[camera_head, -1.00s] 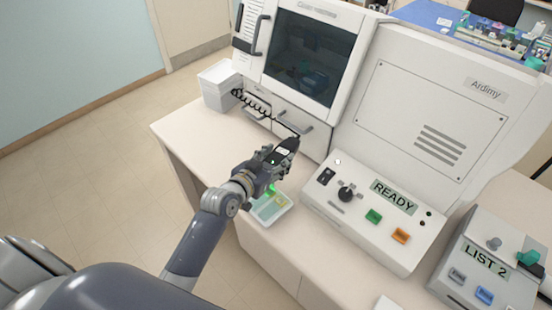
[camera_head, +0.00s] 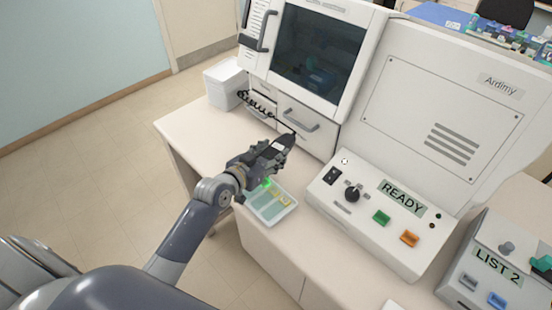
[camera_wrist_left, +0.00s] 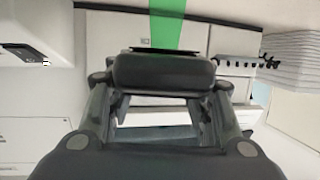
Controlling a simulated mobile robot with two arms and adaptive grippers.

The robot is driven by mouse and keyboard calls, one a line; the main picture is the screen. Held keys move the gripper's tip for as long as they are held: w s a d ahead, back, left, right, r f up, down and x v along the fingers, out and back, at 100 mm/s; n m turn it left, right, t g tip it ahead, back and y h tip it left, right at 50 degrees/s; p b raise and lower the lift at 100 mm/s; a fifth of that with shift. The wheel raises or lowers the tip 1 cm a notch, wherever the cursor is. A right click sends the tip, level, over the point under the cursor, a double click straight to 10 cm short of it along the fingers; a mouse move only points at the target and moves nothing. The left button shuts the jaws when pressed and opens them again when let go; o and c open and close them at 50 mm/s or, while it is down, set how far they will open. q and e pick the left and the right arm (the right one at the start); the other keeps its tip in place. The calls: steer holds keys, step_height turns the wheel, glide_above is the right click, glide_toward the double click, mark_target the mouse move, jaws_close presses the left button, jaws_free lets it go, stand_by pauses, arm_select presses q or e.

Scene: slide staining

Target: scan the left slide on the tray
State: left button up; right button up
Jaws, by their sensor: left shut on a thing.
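My left gripper (camera_head: 268,156) is shut on a dark hand scanner (camera_head: 284,143), held above the back edge of the slide tray (camera_head: 272,222). In the left wrist view the scanner (camera_wrist_left: 163,72) is a black block between the fingers, and a green beam (camera_wrist_left: 167,24) shows beyond it. In the head view a green light spot (camera_head: 267,183) shows at the tray's back left. Several slides with yellowish ends lie side by side in the tray; the left slide (camera_head: 257,198) is partly hidden near the gripper. My right gripper is not in view.
A white machine with a dark window (camera_head: 318,52) stands behind. A control panel reading READY (camera_head: 401,197) is right of the tray, and a LIST 2 device (camera_head: 497,262) is farther right.

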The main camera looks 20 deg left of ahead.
arm_select(q)
steer(key=shift+w+a+f, duration=0.1)
steer(key=shift+a+f, duration=0.05)
steer(key=shift+a, duration=0.1)
step_height(320, 180, up, 3)
steer(key=p, duration=0.3)
stand_by(0.4)
